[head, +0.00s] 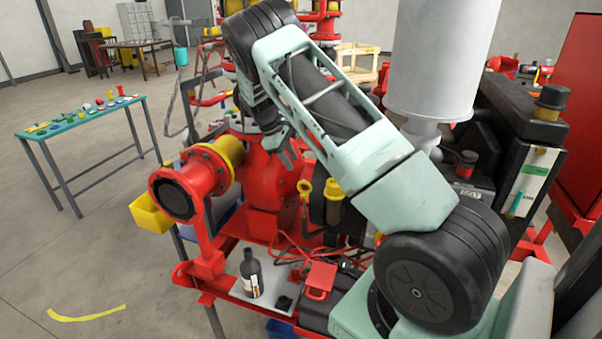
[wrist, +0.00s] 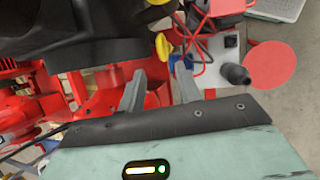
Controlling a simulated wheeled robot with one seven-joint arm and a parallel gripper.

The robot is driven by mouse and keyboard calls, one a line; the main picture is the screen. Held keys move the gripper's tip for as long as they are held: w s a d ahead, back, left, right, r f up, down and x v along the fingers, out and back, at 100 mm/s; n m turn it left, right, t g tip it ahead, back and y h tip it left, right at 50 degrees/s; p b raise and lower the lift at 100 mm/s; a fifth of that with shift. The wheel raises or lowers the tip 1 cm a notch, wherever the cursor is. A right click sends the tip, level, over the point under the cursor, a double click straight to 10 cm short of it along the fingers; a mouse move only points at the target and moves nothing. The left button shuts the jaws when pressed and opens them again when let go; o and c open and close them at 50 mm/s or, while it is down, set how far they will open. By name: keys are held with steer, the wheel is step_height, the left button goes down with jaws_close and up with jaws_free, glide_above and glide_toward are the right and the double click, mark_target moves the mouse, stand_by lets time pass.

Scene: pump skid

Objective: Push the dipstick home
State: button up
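The dipstick is most likely the piece with the small yellow ring handle (head: 304,187), upright beside the dark engine body at the middle of the skid. In the wrist view its yellow handle (wrist: 162,46) lies just beyond my fingertips, roughly between them. How far the dipstick stands out of its tube cannot be told. My gripper (head: 291,156) points down, above and slightly left of the handle. In the wrist view my gripper (wrist: 160,76) has its two grey fingers apart with nothing held between them. They do not appear to touch the handle.
A yellow cap (head: 333,189) sits right beside the handle. A red pump flange (head: 175,195) stands at left. A dark bottle (head: 250,275) and a red box (head: 320,280) stand on the skid tray below. A green-topped bench (head: 80,118) is at far left, with free floor around it.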

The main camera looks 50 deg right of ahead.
mark_target(301, 181)
steer(key=p+x, duration=0.3)
steer(key=x, duration=0.5)
steer(key=shift+f, duration=0.25)
jaws_close()
